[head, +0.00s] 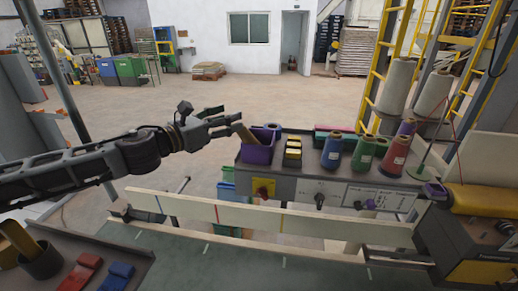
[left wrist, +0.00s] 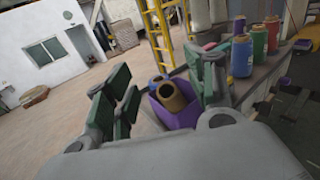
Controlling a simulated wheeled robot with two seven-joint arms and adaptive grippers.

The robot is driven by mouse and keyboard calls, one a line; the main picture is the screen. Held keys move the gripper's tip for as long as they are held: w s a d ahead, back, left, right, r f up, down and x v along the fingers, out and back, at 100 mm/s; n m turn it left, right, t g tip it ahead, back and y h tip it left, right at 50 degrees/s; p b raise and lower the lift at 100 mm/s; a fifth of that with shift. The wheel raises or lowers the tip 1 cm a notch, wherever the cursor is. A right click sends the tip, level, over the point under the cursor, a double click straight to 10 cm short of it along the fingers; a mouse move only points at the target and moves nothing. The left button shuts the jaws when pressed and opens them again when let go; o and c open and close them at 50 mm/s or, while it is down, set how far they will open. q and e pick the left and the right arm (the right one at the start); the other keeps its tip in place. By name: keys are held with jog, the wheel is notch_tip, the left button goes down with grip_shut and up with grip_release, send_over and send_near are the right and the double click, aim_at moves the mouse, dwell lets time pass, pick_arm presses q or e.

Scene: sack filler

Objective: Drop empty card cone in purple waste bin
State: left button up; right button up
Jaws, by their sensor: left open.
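The purple waste bin (head: 257,152) stands at the left end of the grey bench. A tan card cone (head: 243,132) is tilted at the bin's left side, its upper end above the rim. In the left wrist view the brown hollow cone (left wrist: 172,97) shows over the mouth of the purple bin (left wrist: 178,118); I cannot tell whether it rests inside or is in the air. My left gripper (head: 232,126) is open just left of and above the bin. Its spread fingers (left wrist: 165,85) stand on either side of the cone, with gaps. My right gripper is out of view.
Several yellow pieces (head: 293,152) sit just right of the bin. Blue (head: 332,153), green (head: 363,154) and red (head: 394,157) thread cones stand farther right on the bench. A pale rail (head: 300,222) crosses in front. The floor behind the bench is open.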

pick_arm(q)
jog(key=shift+s+a, duration=0.4)
jog(key=shift+s, duration=0.05)
dwell(0.6)
